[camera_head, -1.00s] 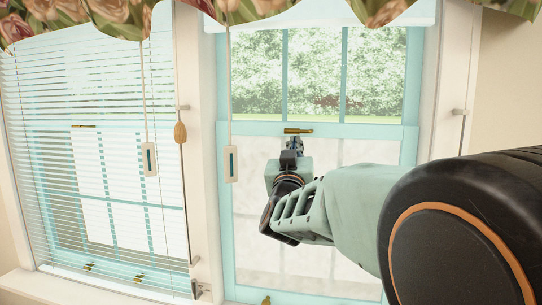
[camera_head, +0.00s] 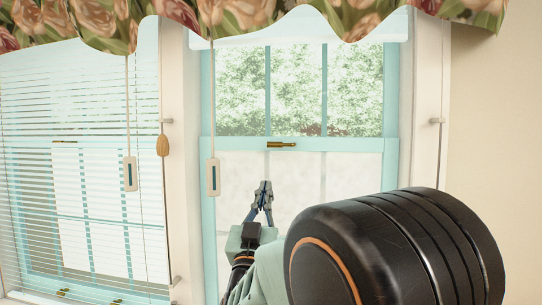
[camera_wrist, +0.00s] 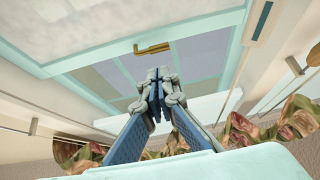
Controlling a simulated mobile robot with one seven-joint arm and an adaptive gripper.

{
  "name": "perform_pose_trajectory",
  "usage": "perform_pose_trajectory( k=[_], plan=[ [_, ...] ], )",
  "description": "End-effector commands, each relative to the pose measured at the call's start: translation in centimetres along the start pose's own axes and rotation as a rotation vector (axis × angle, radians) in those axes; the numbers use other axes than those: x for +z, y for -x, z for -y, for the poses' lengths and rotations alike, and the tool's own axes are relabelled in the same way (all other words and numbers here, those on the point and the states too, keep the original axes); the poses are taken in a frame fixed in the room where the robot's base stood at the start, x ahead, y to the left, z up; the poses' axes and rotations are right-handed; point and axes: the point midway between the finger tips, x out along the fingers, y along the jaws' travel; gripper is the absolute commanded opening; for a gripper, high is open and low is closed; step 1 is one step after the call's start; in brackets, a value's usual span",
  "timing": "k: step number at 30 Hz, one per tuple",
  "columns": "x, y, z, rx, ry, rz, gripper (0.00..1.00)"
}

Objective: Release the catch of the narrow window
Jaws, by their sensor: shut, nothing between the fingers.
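The narrow window (camera_head: 208,170) has a pale blue frame and stands right of the wider window. Its catch (camera_head: 282,145) is a small brass bar on the middle rail. In the wrist view the brass catch (camera_wrist: 152,49) lies just beyond my fingertips. My gripper (camera_head: 263,187) is shut and empty, with its fingers pointing up, below the catch in the head view. In the wrist view my gripper (camera_wrist: 158,75) shows its fingers together, and a gap shows between the tips and the catch. The lower part of the window is partly hidden by my arm.
A wider window with white blinds (camera_head: 80,190) is at the left. Pull cords hang beside the narrow window, one with a white tag (camera_head: 213,177) and one with a wooden knob (camera_head: 162,146). A floral valance (camera_head: 250,18) runs across the top.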

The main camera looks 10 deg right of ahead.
Motion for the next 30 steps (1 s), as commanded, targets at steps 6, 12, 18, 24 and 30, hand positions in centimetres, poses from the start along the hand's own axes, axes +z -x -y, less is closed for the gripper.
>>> perform_pose_trajectory(
  k=[6,12,18,24,30],
  plan=[
    [-0.1,-2.4,-0.1,0.004,0.001,-0.003,0.00],
    [-0.1,-6.5,-0.1,0.002,0.001,-0.003,0.00],
    [0.0,-10.2,-0.1,0.002,0.001,-0.001,0.00],
    [0.0,-12.8,0.0,0.000,0.001,0.000,0.00],
    [0.0,-13.9,0.0,0.000,0.001,0.000,0.00]
  ],
)
